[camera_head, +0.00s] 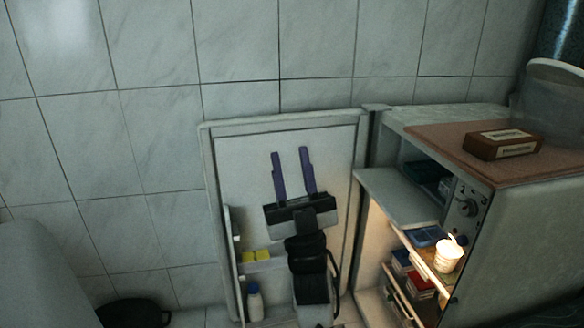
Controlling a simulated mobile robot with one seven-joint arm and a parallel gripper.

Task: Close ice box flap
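The ice box flap (395,196) is a pale grey panel at the top of the open fridge (520,235), at the right. It juts out level toward the left, below the dark ice box opening (422,168), so it is open. Dark items show inside the ice box. My gripper (290,152) has two purple-blue fingers, parallel and apart with nothing between them. It is in front of the open fridge door, to the left of the flap and not touching it.
The fridge door (233,155) stands wide open at the left, with yellow items and a white bottle (254,303) on its shelves. A lit white cup (449,254) and boxes are inside the fridge. A brown box (503,144) lies on top.

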